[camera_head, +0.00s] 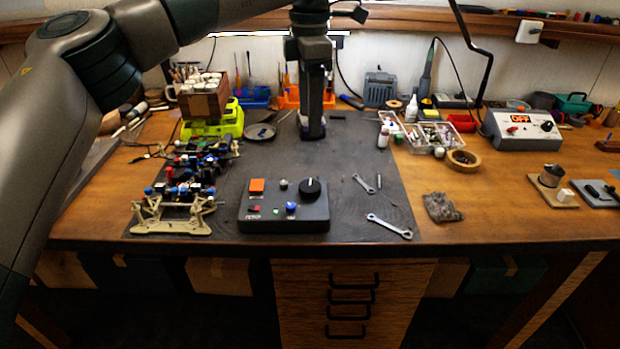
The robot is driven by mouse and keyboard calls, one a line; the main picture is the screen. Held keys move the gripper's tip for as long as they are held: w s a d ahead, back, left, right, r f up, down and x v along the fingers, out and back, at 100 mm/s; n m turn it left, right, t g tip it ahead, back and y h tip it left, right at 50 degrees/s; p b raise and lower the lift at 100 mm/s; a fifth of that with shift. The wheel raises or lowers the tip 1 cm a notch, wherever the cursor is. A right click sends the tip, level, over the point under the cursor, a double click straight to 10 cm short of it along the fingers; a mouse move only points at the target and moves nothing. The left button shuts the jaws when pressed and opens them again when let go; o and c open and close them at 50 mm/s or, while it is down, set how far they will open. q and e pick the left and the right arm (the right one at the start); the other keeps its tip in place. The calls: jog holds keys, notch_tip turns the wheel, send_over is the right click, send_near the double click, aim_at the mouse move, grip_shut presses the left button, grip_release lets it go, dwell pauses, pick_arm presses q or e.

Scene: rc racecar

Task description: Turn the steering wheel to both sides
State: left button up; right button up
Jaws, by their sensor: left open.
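A black control box (284,226) lies at the front of the dark mat. A round black knob (310,189) stands on its upper right, the only wheel-like control I can make out there. An orange button (257,185) and a blue knob (291,207) are also on the box. The racecar chassis (172,213), with bare beige front parts and coloured components, sits on the mat left of the box. My left gripper (313,134) points down over the back of the mat, behind the box and apart from it. It is open and appears empty. My right gripper is out of view.
Two wrenches (389,226) lie right of the box, near a grey rag (442,207). The mat between gripper and box is clear.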

pick_arm(q)
jog(key=p, duration=0.2)
send_over(310, 185)
notch_tip(310, 185, down, 9)
jog(key=shift+f, duration=0.15)
notch_tip(310, 185, down, 8)
jog(key=shift+r+p, duration=0.1)
jog(key=shift+p, duration=0.65)
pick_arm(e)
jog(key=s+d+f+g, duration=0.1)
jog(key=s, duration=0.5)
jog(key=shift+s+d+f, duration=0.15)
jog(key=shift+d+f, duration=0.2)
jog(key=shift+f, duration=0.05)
pick_arm(q)
jog(key=c, duration=1)
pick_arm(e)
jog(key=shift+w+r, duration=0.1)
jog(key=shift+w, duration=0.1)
pick_arm(q)
jog(key=shift+c, duration=0.2)
